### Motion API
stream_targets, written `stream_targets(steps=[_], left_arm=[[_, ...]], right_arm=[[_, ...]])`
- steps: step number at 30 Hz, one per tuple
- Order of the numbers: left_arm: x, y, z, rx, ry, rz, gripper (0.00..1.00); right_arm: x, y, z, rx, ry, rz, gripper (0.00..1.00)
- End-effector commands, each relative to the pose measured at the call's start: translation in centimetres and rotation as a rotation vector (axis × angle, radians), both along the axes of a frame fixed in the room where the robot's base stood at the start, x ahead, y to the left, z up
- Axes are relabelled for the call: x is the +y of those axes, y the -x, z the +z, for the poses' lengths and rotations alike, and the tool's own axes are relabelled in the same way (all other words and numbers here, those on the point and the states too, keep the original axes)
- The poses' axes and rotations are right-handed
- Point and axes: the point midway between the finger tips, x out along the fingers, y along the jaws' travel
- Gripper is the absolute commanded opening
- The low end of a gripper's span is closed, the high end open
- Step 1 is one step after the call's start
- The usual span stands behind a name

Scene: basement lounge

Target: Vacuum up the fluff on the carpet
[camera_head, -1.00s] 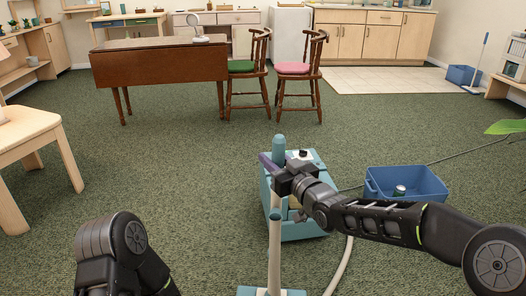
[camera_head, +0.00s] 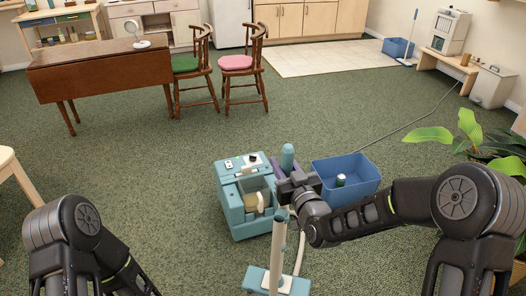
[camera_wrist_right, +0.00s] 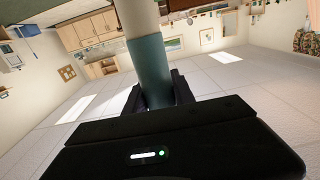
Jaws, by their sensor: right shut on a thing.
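The vacuum cleaner (camera_head: 230,207) is a boxy teal and cream canister standing on the carpet (camera_head: 130,190) in the middle of the head view. Its upright wand (camera_head: 279,243) has a pale tube, a teal top (camera_head: 288,157) and a flat teal floor head (camera_head: 262,279) on the carpet. My right gripper (camera_head: 291,187) is shut on the wand near its upper end. The right wrist view shows the wand's teal sleeve (camera_wrist_right: 150,72) between the fingers. My left arm is at the lower left; its gripper is out of view. I cannot make out any fluff.
A blue bin (camera_head: 350,171) holding a can stands just right of the canister. A cord runs from there toward the right wall. A leafy plant (camera_head: 470,135) is at the right. A drop-leaf table (camera_head: 95,75) and two chairs stand behind. Carpet at left is open.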

Motion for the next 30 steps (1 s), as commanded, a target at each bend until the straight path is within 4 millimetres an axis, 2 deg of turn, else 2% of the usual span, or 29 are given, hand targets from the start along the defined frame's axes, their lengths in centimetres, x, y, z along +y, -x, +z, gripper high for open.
stream_targets(steps=[1,6,12,18,30], left_arm=[[0.0,0.1,3.2,0.004,0.000,-0.001,0.00],[-0.1,0.5,8.1,0.015,0.001,-0.006,0.00],[-0.2,1.0,12.6,0.027,0.002,-0.012,0.00],[-0.2,1.2,14.7,0.033,0.002,-0.015,0.00],[-0.2,1.2,14.8,0.034,0.002,-0.015,0.00]], right_arm=[[-1.0,0.4,2.9,-0.004,-0.002,-0.026,0.00],[-4.3,2.1,6.2,-0.004,-0.001,-0.112,0.00],[-7.6,4.0,9.3,-0.003,-0.001,-0.203,0.00],[-9.4,5.3,10.7,-0.004,-0.001,-0.255,0.00],[-9.9,5.6,10.7,-0.006,-0.002,-0.268,0.00]])
